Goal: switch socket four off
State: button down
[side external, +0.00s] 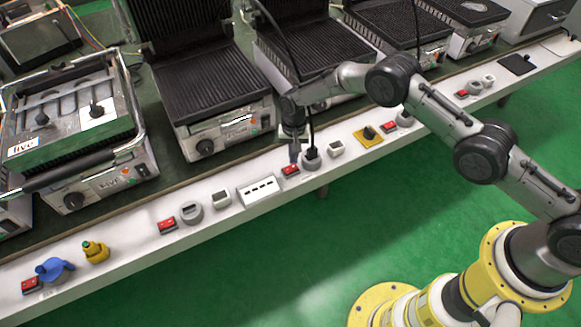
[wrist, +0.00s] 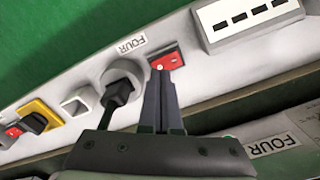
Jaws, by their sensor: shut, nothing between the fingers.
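Socket four is a round grey socket (wrist: 123,76) with a black plug (wrist: 117,96) in it, beside a "FOUR" label (wrist: 130,45). Its red switch (wrist: 168,60) is to the right of the socket in the wrist view. In the side view the red switch (side external: 290,170) lies just left of the socket (side external: 311,161). My gripper (side external: 294,158) points down at the switch, shut and empty. In the wrist view my gripper's fingertips (wrist: 161,74) overlap the switch's near edge. I cannot tell whether they touch it, or which way the switch is set.
A white multi-port block (wrist: 245,18) is right of the switch in the wrist view. The plug's black cable (side external: 310,128) rises close beside my gripper. Contact grills (side external: 205,85) stand behind the white ledge (side external: 130,240), which carries other red switches (side external: 167,225) and sockets.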

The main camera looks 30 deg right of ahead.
aim_at(294, 166)
jog(key=shift+f, duration=1.25)
dwell(0.6)
jog(key=shift+r, duration=3.55)
